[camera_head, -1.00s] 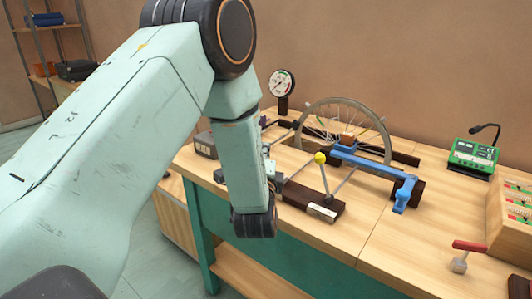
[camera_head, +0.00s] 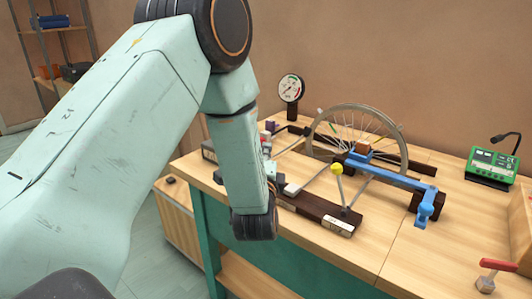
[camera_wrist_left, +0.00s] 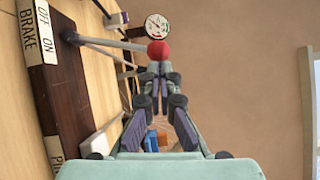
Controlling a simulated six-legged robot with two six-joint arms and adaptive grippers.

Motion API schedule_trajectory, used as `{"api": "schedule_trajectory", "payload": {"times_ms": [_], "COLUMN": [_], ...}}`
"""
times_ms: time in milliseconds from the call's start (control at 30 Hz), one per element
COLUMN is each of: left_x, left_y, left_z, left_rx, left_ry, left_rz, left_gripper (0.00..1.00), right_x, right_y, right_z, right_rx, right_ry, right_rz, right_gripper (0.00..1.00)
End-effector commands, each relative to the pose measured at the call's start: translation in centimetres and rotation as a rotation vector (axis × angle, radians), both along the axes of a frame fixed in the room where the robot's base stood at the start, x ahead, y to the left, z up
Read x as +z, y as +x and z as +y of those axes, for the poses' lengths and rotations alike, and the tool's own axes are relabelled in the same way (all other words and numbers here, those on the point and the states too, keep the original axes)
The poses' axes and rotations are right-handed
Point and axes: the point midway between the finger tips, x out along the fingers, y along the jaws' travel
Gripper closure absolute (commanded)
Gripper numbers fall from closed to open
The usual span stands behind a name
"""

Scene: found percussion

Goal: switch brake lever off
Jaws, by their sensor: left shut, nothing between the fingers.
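The brake lever shows in the left wrist view as a grey rod (camera_wrist_left: 110,43) with a red ball knob (camera_wrist_left: 158,50). Its foot is on a dark wooden base (camera_wrist_left: 85,85) beside a label (camera_wrist_left: 33,30) reading BRAKE, OFF and ON. My left gripper (camera_wrist_left: 158,72) is shut and empty, its tips just short of the red knob in that view; whether they touch it I cannot tell. The dark base (camera_head: 318,210) shows right of the forearm. My right gripper is not in view.
A second lever with a yellow knob (camera_head: 337,169) stands on the same base. Behind are a spoked wheel (camera_head: 402,150), a blue bar (camera_head: 385,176) and a round gauge (camera_head: 291,88). A green device (camera_head: 490,166) stands at right. Bare benchtop (camera_head: 425,255) lies front right.

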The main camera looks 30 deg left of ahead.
Motion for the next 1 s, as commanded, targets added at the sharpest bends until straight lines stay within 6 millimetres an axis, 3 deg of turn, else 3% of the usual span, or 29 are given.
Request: {"api": "schedule_trajectory", "payload": {"times_ms": [333, 1000], "left_x": [0.1, 0.8], "left_y": [0.1, 0.2], "left_z": [0.1, 1.1], "left_rx": [-0.001, 0.0], "left_ry": [-0.005, -0.094], "left_rz": [0.001, 0.008], "left_gripper": [1.0, 1.0], "right_x": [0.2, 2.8], "right_y": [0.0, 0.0], "right_z": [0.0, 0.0], "right_rx": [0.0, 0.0], "right_ry": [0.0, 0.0], "right_rz": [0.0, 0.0], "right_gripper": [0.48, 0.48]}}
